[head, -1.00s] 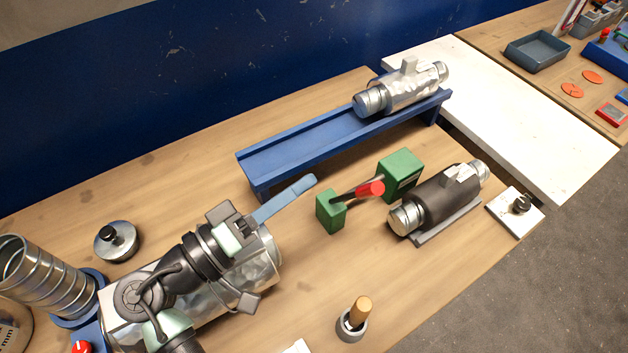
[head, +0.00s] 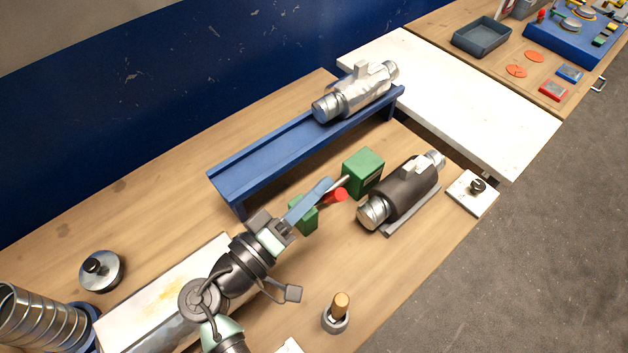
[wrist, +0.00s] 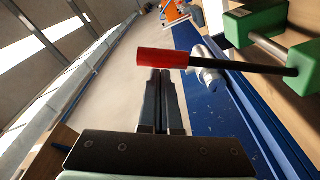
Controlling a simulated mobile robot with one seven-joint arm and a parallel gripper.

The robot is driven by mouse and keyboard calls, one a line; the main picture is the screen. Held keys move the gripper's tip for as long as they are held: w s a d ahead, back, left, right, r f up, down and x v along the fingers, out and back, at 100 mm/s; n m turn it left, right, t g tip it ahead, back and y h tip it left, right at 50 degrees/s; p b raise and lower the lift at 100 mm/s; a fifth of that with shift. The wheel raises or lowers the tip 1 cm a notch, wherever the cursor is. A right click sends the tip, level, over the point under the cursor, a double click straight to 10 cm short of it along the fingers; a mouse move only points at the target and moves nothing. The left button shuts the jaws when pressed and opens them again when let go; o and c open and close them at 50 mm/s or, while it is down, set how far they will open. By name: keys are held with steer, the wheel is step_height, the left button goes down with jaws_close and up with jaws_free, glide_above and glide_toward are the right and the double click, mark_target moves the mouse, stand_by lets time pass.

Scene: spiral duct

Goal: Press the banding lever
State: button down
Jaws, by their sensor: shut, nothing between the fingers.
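The banding lever is a dark rod with a red grip (head: 335,195), set between two green blocks, the larger one (head: 363,172) behind and the smaller one (head: 304,214) in front. In the wrist view the red grip (wrist: 162,58) lies crosswise just beyond my fingertips, and its rod runs right to a green block (wrist: 303,68). My gripper (head: 323,187) reaches over the smaller block, its tips close to the red grip. Its fingers also show in the wrist view (wrist: 160,75), pressed together and empty. I cannot tell whether they touch the grip.
A blue rail (head: 225,181) with a silver duct piece (head: 362,92) stands behind. A dark-wrapped duct piece (head: 403,192) lies right of the lever. A wooden-handled tool in a cup (head: 337,315) stands in front. A white board (head: 165,285) lies left of my arm.

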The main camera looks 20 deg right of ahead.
steer(key=s+d+f+m+b, duration=0.2)
steer(key=s+f+m+b, duration=0.2)
steer(key=b, duration=0.6)
steer(key=shift+s+m+h+b, duration=0.3)
steer(key=shift+s+m, duration=0.2)
steer(key=shift+s, duration=0.5)
steer(key=shift+d+r, duration=0.1)
